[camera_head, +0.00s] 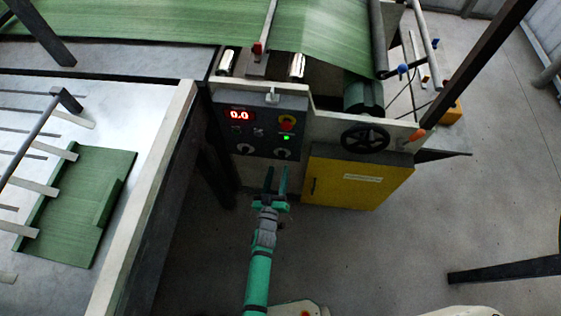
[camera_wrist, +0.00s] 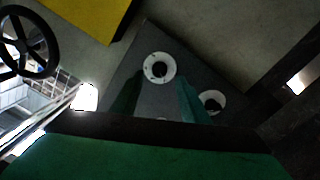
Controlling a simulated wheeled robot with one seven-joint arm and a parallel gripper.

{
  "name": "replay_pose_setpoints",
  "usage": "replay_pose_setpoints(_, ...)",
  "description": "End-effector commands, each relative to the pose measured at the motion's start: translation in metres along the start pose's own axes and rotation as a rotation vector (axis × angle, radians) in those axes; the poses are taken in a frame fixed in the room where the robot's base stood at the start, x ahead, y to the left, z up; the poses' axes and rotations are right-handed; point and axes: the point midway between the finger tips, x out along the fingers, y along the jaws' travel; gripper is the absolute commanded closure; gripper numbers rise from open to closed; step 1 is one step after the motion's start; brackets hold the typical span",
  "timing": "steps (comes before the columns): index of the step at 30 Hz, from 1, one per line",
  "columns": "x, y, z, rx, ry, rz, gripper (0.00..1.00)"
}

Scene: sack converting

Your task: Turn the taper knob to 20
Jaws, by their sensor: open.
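The dark control panel (camera_head: 262,127) carries two round knobs with white dials low on its face. The left knob (camera_head: 244,149) and the right knob (camera_head: 281,153) have labels too small to read, so I cannot tell which is taper. My gripper (camera_head: 276,172) is open and empty, just below the right knob in the head view. In the wrist view, the knob nearer the yellow cabinet (camera_wrist: 159,68) shows beyond and between the fingers (camera_wrist: 158,82), apparently apart from them. The other knob (camera_wrist: 213,101) is partly hidden by a finger. The red display (camera_head: 240,115) reads 0.0.
A red button on a yellow base (camera_head: 287,123) and a lit green lamp (camera_head: 286,138) sit above the right knob. A black handwheel (camera_head: 365,138) and a yellow cabinet (camera_head: 357,182) stand to the right. Green sheet (camera_head: 320,40) runs overhead. The floor at right is mostly clear.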

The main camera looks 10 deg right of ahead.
Motion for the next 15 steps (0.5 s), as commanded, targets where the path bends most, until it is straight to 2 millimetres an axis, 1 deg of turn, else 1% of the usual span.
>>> replay_pose_setpoints(1,0.011,0.002,0.0,0.0,0.001,0.004,0.59)
replay_pose_setpoints(3,0.022,0.002,0.0,0.0,0.001,0.003,0.59)
replay_pose_setpoints(6,0.034,0.0,-0.001,0.001,0.001,0.0,0.59)
replay_pose_setpoints(12,0.048,-0.001,-0.001,0.001,0.001,-0.001,0.59)
replay_pose_setpoints(15,0.051,0.0,0.0,0.001,0.0,0.0,0.59)
